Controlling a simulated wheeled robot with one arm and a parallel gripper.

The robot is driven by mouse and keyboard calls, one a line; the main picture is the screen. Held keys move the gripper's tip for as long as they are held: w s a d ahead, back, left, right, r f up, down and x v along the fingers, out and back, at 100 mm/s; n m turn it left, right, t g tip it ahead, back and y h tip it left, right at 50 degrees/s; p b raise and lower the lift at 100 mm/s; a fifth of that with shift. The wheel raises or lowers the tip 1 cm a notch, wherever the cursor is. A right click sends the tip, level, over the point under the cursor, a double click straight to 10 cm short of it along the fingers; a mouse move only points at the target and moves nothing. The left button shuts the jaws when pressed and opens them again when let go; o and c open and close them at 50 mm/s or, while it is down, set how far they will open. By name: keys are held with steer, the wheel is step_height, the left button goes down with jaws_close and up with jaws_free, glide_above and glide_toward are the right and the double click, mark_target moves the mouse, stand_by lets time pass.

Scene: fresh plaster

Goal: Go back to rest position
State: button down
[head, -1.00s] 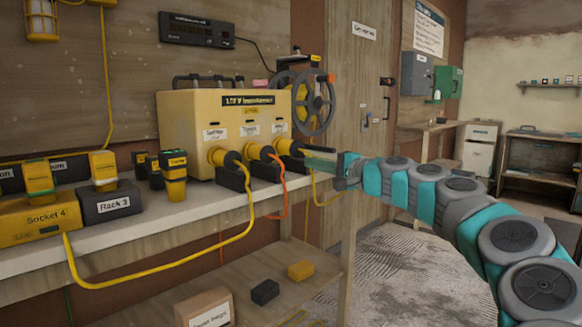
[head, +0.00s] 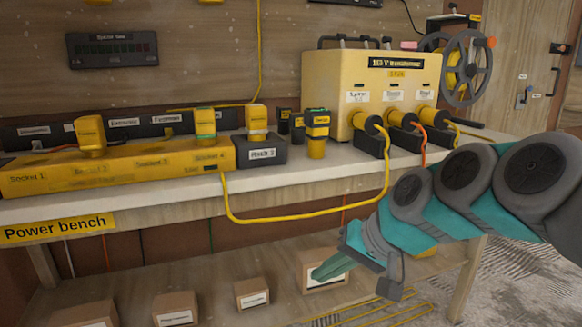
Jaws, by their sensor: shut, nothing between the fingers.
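My gripper (head: 326,270) is in the head view at the lower middle right, at the end of my teal and grey arm. It points down and to the left, in front of the bench's front edge and apart from the bench top. Its fingers look closed and hold nothing. In the picture they overlap a cardboard box (head: 312,284) on the lower shelf; I cannot tell the gap between them. The yellow transformer (head: 385,85) stands on the bench (head: 290,178) with several yellow plugs along its front.
A long yellow socket strip (head: 120,173) lies on the bench at left, with chargers plugged in. A yellow cable (head: 290,219) hangs below the bench edge. Several cardboard boxes (head: 177,309) sit below. A cable reel (head: 460,68) is at right. Rough floor (head: 520,285) shows at lower right.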

steer(key=s+d+f+g+h, duration=0.3)
steer(key=s+f, duration=0.5)
steer(key=s, duration=0.3)
steer(key=s+d+f+n+g+h, duration=0.1)
steer(key=s+d+f+g+h, duration=0.2)
steer(key=s, duration=0.9)
steer(key=d+f, duration=0.3)
steer(key=f, duration=0.2)
steer(key=shift+s+h, duration=0.15)
steer(key=shift+h, duration=0.15)
steer(key=c, duration=1.6)
jaws_free()
